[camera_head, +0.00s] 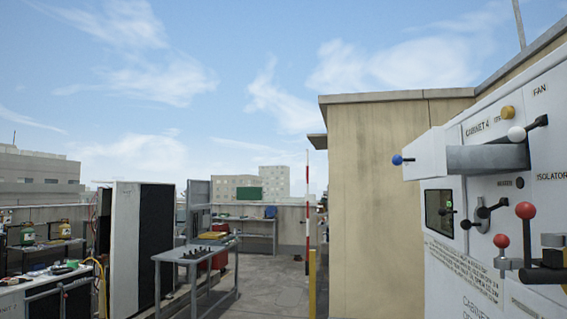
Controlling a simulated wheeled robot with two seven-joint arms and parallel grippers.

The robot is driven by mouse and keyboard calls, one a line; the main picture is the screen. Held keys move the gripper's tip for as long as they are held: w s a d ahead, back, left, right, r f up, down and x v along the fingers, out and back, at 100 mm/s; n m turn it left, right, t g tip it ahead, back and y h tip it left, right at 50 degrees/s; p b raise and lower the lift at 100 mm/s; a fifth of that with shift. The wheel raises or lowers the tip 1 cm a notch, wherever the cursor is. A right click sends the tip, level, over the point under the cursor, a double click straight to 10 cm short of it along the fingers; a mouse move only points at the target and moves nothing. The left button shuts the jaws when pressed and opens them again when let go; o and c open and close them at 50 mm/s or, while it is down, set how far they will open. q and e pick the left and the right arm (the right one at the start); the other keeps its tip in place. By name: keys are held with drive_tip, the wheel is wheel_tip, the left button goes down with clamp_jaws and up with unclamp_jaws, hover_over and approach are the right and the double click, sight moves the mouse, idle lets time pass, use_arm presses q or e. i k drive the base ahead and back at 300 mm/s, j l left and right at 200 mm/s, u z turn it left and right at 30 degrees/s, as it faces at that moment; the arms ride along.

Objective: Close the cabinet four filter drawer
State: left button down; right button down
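The white cabinet four (475,128), lettered "CABINET 4", stands close at the right edge. A drawer (487,158) sticks out of its upper front to the left, with a white front panel (425,151) and a grey side. A blue knob (397,160) is at the drawer's front. I take this to be the filter drawer; no label on it can be read. It is open, and its inside is hidden. Neither of my grippers is in view.
Levers with a white knob (516,133) and red knobs (525,210) jut from the cabinet, near a small display window (439,213). A grey workbench (193,252) and a tall black-and-white unit (140,225) stand left. Open floor (285,285) lies in the middle.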

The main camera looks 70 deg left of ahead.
sight(428, 157)
drive_tip(key=u, duration=1.5)
